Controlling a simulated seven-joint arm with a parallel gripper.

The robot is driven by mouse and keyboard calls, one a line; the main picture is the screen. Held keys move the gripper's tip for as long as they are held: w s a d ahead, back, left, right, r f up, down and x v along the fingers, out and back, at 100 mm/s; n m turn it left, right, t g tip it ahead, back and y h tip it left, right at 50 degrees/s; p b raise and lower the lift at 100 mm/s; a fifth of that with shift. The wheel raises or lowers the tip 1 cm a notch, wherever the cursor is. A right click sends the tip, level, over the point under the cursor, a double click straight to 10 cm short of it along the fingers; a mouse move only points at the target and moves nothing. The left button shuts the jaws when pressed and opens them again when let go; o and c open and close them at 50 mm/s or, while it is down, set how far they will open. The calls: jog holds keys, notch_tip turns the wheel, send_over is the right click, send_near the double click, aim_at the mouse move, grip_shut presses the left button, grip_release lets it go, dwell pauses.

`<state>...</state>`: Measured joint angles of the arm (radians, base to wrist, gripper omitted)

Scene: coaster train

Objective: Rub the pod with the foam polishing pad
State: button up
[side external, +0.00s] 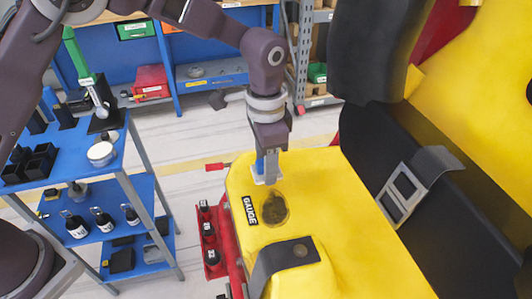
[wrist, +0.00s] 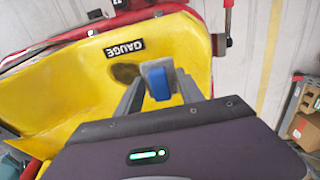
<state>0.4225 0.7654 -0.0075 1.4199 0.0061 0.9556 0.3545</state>
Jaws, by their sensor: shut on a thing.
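The yellow pod (side external: 320,245) fills the right half of the side view, with a dark smudged patch (side external: 274,209) beside its GAUGE label (side external: 250,210). The patch also shows in the wrist view (wrist: 124,73), just left of the pad. My gripper (side external: 266,165) points down over the pod's far end, shut on the foam polishing pad (wrist: 159,82). The pad has a blue back and a pale foam face, which is at or very near the yellow surface beyond the patch. I cannot tell whether it touches.
A dark strap piece (side external: 285,262) lies across the pod's near part. A black seat with a metal buckle (side external: 402,193) is at right. A blue tool cart (side external: 90,160) with bottles and black holders stands at left. A red rack (side external: 212,240) runs along the pod's left side.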

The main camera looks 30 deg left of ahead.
aim_at(283, 228)
jog(key=shift+f, duration=2)
jog(key=shift+s+d, duration=0.5)
jog(key=shift+c, duration=0.5)
jog(key=shift+s+d+f, duration=0.15)
jog(key=shift+s+d, duration=3)
jog(key=shift+s, duration=0.05)
jog(key=shift+w+a, duration=3.7)
jog(key=shift+w, duration=0.1)
jog(key=shift+d, duration=0.4)
jog(key=shift+s+d, duration=3.55)
jog(key=shift+s, duration=0.1)
jog(key=shift+w+a, duration=3.5)
jog(key=shift+w+a+r, duration=0.25)
jog(key=shift+r, duration=3.6)
jog(key=shift+s, duration=0.1)
